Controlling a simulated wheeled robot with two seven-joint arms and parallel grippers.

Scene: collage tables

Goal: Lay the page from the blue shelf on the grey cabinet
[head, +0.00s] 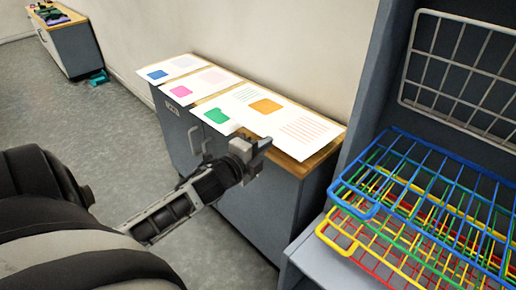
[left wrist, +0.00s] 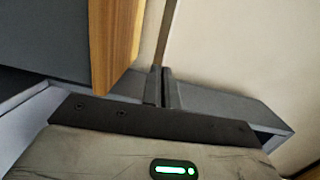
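The page with an orange square and text lines (head: 300,130) is over the right part of the grey cabinet's wooden top (head: 318,160). My left gripper (head: 262,146) is at its front edge. In the left wrist view the fingers (left wrist: 161,86) are close together on a thin strip (left wrist: 165,40), which looks like the page edge-on. A gap shows between the strip and the wooden top's edge (left wrist: 112,45). The page looks level and a little above the top. The blue shelf (head: 440,165) is the uppermost wire rack at right and is empty. My right gripper is out of view.
Pages with a blue square (head: 185,65), a pink shape (head: 195,84) and a green shape (head: 216,116) lie on the cabinet top. Green, yellow and red wire racks (head: 370,232) sit under the blue one. The wall is behind. Another cabinet (head: 72,45) stands far left.

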